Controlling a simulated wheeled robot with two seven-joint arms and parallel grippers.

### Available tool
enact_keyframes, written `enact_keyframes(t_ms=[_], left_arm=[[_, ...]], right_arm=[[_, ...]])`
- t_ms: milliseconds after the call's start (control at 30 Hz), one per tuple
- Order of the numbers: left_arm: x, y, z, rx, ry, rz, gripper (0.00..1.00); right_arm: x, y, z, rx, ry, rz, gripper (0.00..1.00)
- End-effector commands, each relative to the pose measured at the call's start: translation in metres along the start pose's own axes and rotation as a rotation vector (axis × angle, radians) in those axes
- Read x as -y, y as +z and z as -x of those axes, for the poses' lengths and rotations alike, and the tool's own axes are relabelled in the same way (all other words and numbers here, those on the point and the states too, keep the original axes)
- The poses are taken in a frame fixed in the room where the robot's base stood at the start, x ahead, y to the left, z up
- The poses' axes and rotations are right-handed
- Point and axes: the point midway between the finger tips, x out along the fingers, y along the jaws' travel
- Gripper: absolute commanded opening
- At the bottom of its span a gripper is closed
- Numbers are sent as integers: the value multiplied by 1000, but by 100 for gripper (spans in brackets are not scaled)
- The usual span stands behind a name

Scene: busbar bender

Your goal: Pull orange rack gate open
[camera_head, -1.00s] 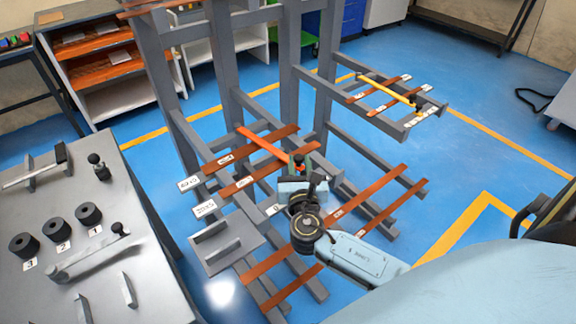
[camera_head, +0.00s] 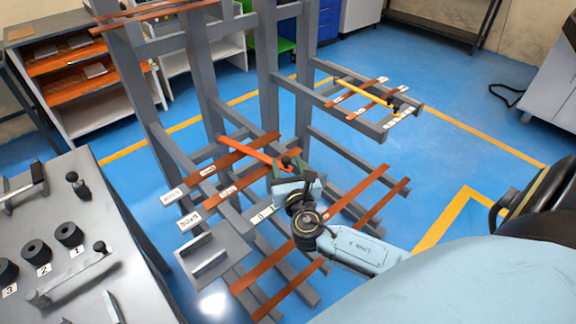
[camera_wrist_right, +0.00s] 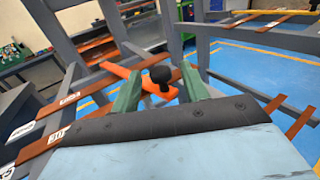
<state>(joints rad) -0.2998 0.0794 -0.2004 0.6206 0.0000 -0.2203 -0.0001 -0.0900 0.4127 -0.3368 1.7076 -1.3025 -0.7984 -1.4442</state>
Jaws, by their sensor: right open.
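The orange rack gate (camera_head: 250,151) is a bright orange bar lying across the copper bars on the rack's middle level. A black knob (camera_head: 287,161) stands at its near right end. My right gripper (camera_head: 287,167) is at that end. In the right wrist view, its two green fingers (camera_wrist_right: 162,92) are spread apart, with the knob (camera_wrist_right: 160,75) and the end of the orange gate (camera_wrist_right: 118,71) showing between and just beyond them. Whether the fingers touch the knob cannot be told. My left gripper is not in view.
The grey rack (camera_head: 208,75) surrounds the right gripper with uprights and arms. Copper bars (camera_head: 240,183) lie on several levels. A yellow gate (camera_head: 362,92) spans the right upper level. A grey bender table (camera_head: 75,245) stands at the left. Blue floor is clear at the right.

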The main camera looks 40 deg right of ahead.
Motion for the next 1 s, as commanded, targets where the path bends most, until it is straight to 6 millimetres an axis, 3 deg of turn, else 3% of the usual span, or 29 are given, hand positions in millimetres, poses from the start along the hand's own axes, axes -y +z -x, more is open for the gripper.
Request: enact_keyframes(t_ms=[167, 633, 800, 1000], left_arm=[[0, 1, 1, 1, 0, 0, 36], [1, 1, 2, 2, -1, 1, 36], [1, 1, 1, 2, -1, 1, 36], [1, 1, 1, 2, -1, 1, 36]], right_arm=[[0, -1, 16, -2, 1, 1, 45], [0, -1, 113, -3, 0, 0, 45], [0, 0, 130, -1, 1, -1, 45], [0, 0, 134, -1, 0, -1, 45]])
